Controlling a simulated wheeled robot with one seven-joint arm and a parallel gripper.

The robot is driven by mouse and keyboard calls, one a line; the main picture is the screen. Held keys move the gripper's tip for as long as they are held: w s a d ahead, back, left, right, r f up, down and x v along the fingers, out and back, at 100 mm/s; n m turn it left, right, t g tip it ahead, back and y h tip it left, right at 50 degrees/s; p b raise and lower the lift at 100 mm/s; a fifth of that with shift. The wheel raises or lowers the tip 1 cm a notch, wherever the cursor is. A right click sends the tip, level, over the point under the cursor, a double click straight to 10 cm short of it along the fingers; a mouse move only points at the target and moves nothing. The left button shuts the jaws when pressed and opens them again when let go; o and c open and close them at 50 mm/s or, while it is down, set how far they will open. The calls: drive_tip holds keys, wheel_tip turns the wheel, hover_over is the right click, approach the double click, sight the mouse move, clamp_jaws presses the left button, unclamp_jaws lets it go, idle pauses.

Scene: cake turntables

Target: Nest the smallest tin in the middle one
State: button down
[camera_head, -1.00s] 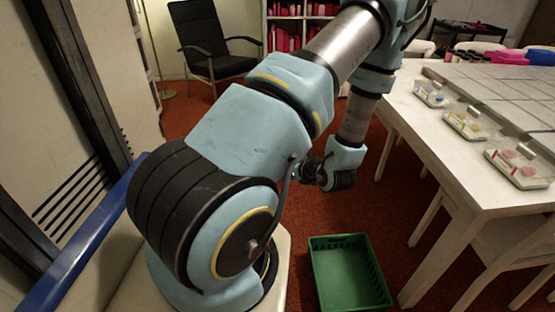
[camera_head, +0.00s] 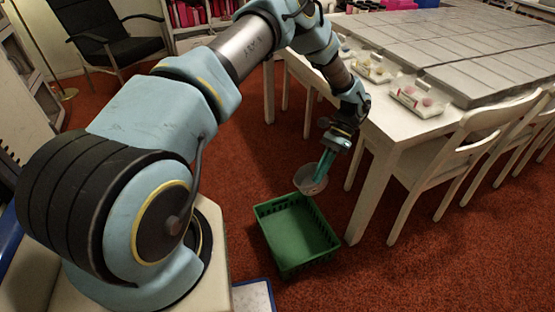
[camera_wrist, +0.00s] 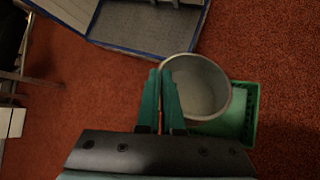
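A round grey metal tin (camera_head: 309,186) hangs at the end of my gripper (camera_head: 322,172), above the far right edge of the green basket. The tin also shows in the wrist view (camera_wrist: 203,88), its open mouth facing the camera and its inside empty. My gripper's teal fingers (camera_wrist: 160,76) are close together at the left part of the tin's rim and look shut on its wall. I cannot tell which size this tin is. No other tin is visible in these frames.
The green basket (camera_head: 268,210) stands on the red carpet and looks empty. A white table (camera_head: 385,130) with several small trays (camera_head: 417,102) is just right of my gripper. White chairs (camera_head: 470,150) stand along its near side.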

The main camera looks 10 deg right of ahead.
drive_tip(key=s+d+f+n+h, duration=0.2)
drive_tip(key=s+d+h, duration=0.1)
drive_tip(key=d+h, duration=0.4)
drive_tip(key=s+d+f+n+t+h, duration=0.1)
drive_tip(key=s+d+n+h, duration=0.2)
drive_tip(key=d+h, duration=0.4)
drive_tip(key=shift+s+d+f+h, duration=0.35)
drive_tip(key=shift+s+d, duration=0.3)
drive_tip(key=shift+d, duration=0.5)
